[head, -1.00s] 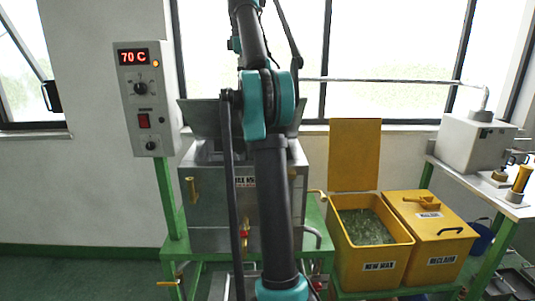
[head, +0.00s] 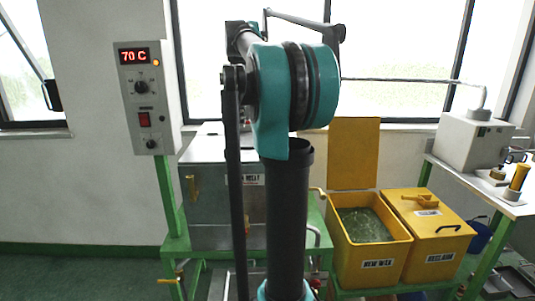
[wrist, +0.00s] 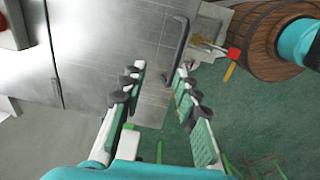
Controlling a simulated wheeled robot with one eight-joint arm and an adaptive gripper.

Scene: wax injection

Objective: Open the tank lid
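The metal wax melt tank (head: 205,205) stands behind my arm in the head view. Its lid (head: 205,145) looks lowered and flat; my arm hides its right part. In the wrist view, a brushed metal surface (wrist: 110,40) fills the upper left, and a dark bar handle (wrist: 182,45) stands out on it. My gripper (wrist: 160,68) is open and empty. The handle is just ahead and right, its near end by the right fingertip; I cannot tell whether they touch. My gripper is hidden behind my arm in the head view.
A control box (head: 150,95) reading 70 C stands left of the tank. Yellow bins (head: 370,268) are on the right, one with its lid up. A white machine (head: 470,143) sits on a side table. A red-ended fitting (wrist: 233,54) and a wooden barrel (wrist: 255,40) lie right in the wrist view.

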